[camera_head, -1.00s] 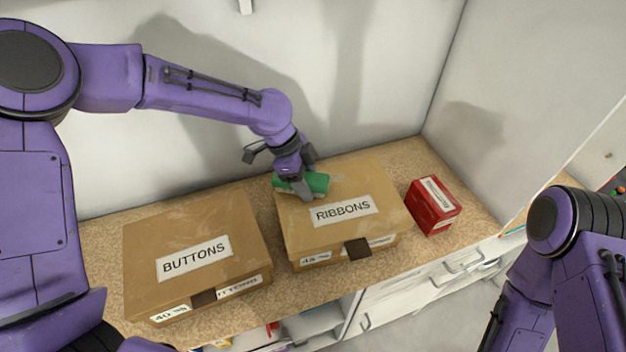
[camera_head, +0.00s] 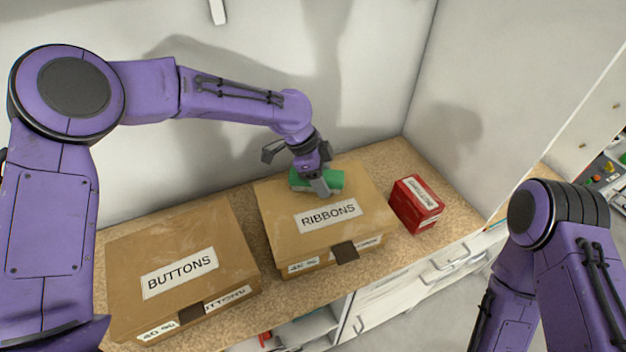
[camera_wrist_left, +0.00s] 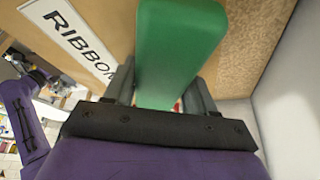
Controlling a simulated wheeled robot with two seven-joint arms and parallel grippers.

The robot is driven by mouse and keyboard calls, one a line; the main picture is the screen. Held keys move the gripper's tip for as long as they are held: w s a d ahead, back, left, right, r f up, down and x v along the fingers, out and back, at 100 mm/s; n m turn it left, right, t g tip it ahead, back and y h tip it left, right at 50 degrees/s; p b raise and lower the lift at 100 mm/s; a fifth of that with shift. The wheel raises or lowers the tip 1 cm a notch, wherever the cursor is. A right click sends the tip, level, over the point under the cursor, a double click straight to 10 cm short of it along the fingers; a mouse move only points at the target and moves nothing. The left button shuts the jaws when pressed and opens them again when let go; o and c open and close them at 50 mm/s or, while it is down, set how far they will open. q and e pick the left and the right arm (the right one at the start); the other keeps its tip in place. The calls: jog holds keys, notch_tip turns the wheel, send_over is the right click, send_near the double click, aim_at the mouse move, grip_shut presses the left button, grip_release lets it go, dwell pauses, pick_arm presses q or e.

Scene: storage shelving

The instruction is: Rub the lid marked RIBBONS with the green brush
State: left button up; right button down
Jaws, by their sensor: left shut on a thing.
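The cardboard box marked RIBBONS (camera_head: 345,231) stands on the shelf top, its lid shut. The green brush (camera_head: 331,180) is at the back part of that lid, behind the label, and looks to be resting on it. My left gripper (camera_head: 320,186) is shut on the brush from above. In the left wrist view the green brush (camera_wrist_left: 176,45) fills the space between the fingers, with the RIBBONS label (camera_wrist_left: 72,38) beside it. The brush's underside is hidden. My right arm shows at the right edge, but its gripper is out of view.
A box marked BUTTONS (camera_head: 205,242) stands to the left of the RIBBONS box. A small red box (camera_head: 416,203) stands to its right. A wall rises behind the cork-like top (camera_head: 375,158), and drawers are below its front edge.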

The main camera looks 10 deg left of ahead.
aim_at(337, 170)
pick_arm(q)
jog(key=shift+w+d, duration=0.55)
jog(key=shift+d, duration=0.35)
jog(key=shift+w+d, duration=0.5)
jog(key=shift+d, duration=0.35)
jog(key=shift+s+a+f, duration=0.15)
jog(key=shift+s+a, duration=0.55)
jog(key=shift+a, duration=0.35)
jog(key=shift+s+a+f, duration=0.15)
jog(key=shift+s+a, duration=0.5)
jog(key=shift+a, duration=0.35)
jog(key=shift+s+a+r, duration=0.1)
jog(key=shift+s+a, duration=0.5)
jog(key=shift+a, duration=0.45)
jog(key=shift+s+a, duration=0.6)
jog(key=shift+a, duration=0.5)
jog(key=shift+s+a+r, duration=0.1)
jog(key=shift+s+a, duration=0.5)
jog(key=shift+a, duration=0.45)
jog(key=shift+r, duration=0.1)
jog(key=shift+w+d+r, duration=0.1)
jog(key=shift+w+r, duration=0.05)
jog(key=shift+r, duration=1.35)
jog(key=shift+w+d+r, duration=0.1)
jog(key=shift+r, duration=1.4)
